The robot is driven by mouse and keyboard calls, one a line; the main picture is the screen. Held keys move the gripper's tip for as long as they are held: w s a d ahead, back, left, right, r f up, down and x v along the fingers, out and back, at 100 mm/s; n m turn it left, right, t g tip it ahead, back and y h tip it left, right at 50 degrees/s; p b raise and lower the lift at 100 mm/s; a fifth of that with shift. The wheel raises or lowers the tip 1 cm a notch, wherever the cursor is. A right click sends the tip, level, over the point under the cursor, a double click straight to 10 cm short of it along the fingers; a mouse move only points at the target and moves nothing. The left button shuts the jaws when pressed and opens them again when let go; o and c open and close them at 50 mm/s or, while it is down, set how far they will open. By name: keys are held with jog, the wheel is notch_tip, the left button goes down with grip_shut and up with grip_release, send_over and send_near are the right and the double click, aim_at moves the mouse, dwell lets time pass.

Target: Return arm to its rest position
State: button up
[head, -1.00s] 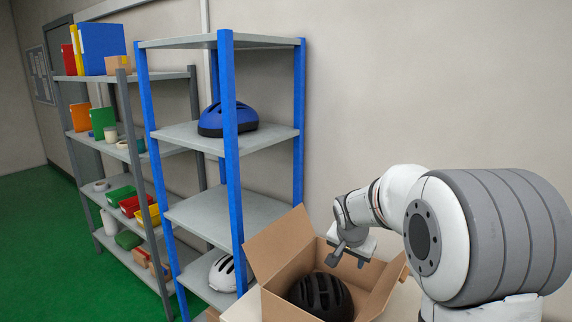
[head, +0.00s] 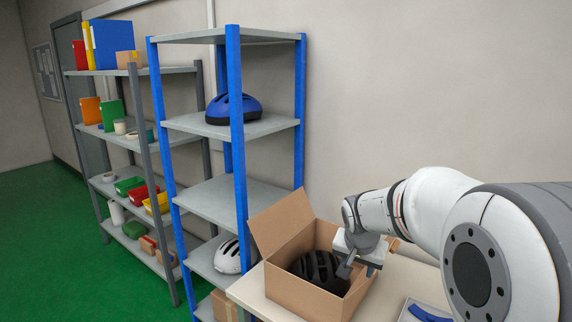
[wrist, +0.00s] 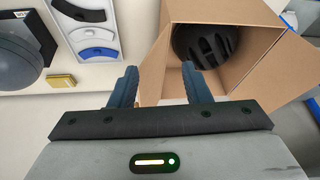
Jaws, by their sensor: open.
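My gripper (head: 358,268) is at the right side of the open cardboard box (head: 278,287) in the head view, just above its rim. In the wrist view its two dark fingers (wrist: 162,88) stand apart with nothing between them. A black helmet (head: 318,270) lies inside the box, and it also shows in the wrist view (wrist: 208,42). The gripper is apart from the helmet in the wrist view. My arm reaches in from the right of the head view.
A blue-post shelf (head: 238,193) holds a blue helmet (head: 234,108) and a white helmet (head: 230,256). A grey shelf (head: 140,147) with bins and folders stands further left. The box rests on a table (head: 245,290). A tray (wrist: 92,25) with coloured curved pieces lies near the gripper.

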jog(key=s+a+f+n+b, duration=0.1)
jog(key=s+f+n+b, duration=0.1)
jog(key=s, duration=1)
jog(key=s+f+n+g+y+b, duration=0.1)
jog(key=s+f+n+b, duration=0.2)
jog(key=s, duration=0.9)
notch_tip(320, 180, down, 2)
jog(key=shift+s+a+f+n+b, duration=0.15)
jog(key=shift+a+f+n+b, duration=0.2)
jog(key=shift+b, duration=0.85)
jog(key=shift+r, duration=0.1)
jog(key=shift+c, duration=0.6)
